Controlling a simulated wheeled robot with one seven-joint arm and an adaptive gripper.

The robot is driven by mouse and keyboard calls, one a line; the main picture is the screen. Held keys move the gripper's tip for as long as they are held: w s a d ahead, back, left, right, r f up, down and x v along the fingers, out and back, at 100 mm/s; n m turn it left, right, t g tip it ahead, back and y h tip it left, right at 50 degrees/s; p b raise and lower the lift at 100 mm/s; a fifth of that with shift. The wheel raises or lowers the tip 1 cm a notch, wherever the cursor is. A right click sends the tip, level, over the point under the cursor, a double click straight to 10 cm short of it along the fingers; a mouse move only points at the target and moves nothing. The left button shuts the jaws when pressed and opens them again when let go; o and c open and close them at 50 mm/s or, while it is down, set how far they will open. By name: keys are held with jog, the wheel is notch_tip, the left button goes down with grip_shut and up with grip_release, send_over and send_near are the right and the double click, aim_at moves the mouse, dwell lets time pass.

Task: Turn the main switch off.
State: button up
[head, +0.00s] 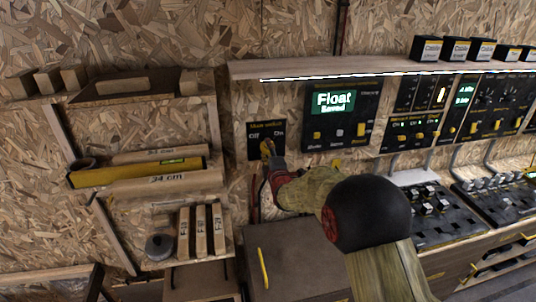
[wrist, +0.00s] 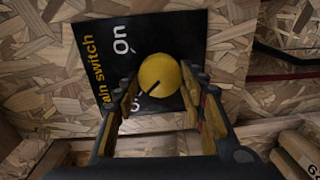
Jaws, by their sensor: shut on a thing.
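The main switch is a black plate (head: 254,140) with "Main switch", "Off" and "On" lettering, fixed to the chipboard wall. Its round yellow knob (wrist: 158,76) sits between my fingers in the wrist view, with a dark mark at its lower left, facing the partly hidden lower label. The "On" label shows clear above the mark. My gripper (head: 272,161) reaches the plate from the lower right in the head view and is shut on the knob. The fingers cover part of the plate and the lower label.
A brown cabinet (head: 297,262) stands below.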

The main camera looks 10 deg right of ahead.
jog(key=shift+n, duration=0.3)
dwell(0.4)
jog(key=o, duration=1)
jog(key=shift+a, duration=0.1)
jog(key=shift+o, duration=0.8)
jog(key=s, duration=1.2)
jog(key=shift+r, duration=0.2)
